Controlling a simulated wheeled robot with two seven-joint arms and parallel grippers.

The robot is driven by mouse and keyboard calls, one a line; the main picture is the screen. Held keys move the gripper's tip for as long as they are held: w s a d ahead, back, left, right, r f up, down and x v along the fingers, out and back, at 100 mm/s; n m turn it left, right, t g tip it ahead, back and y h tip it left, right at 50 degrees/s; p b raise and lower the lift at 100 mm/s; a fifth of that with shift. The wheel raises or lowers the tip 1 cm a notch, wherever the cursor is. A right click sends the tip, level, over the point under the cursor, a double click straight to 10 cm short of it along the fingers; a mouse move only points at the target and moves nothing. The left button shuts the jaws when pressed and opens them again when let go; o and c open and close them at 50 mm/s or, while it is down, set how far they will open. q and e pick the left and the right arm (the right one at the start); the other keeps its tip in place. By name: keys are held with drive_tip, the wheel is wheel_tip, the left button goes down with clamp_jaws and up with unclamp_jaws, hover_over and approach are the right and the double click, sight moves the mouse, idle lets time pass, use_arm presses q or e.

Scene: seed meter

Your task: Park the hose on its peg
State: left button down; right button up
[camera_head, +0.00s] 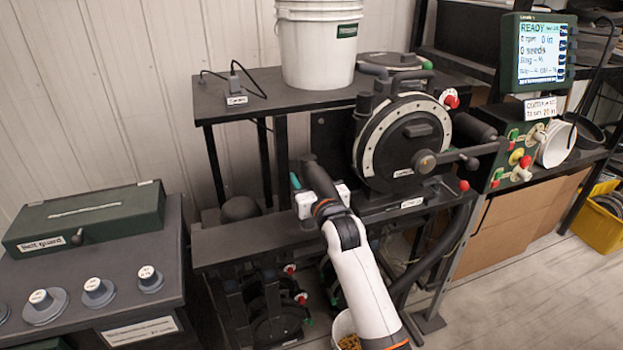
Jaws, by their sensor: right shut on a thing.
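My right gripper (322,190) reaches up from the lower middle to the front of the black bench. It is shut on a dark tube-like piece (317,178) that looks like the end of the hose; its edges merge with the dark gripper, so the exact hold is hard to see. A thick black hose (447,245) hangs in a curve below the right side of the round seed meter (402,143). I cannot see whether it is the same hose. I cannot pick out the peg for certain. A small teal part (295,181) shows just left of the gripper. My left gripper is not in view.
A white bucket (318,50) stands on the upper shelf (225,104). A control screen (541,52) and knob panel are at right. A dark green box (88,220) sits on the left cabinet. A yellow crate (598,230) is on the floor at far right.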

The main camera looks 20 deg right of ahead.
drive_tip(key=shift+f+b, duration=2.2)
drive_tip(key=shift+f, duration=0.15)
drive_tip(key=shift+f+b, duration=0.8)
drive_tip(key=shift+f, duration=1.1)
drive_tip(key=shift+p, duration=0.35)
drive_tip(key=shift+f, duration=0.5)
drive_tip(key=o, duration=1.2)
drive_tip(key=shift+s+f, duration=0.1)
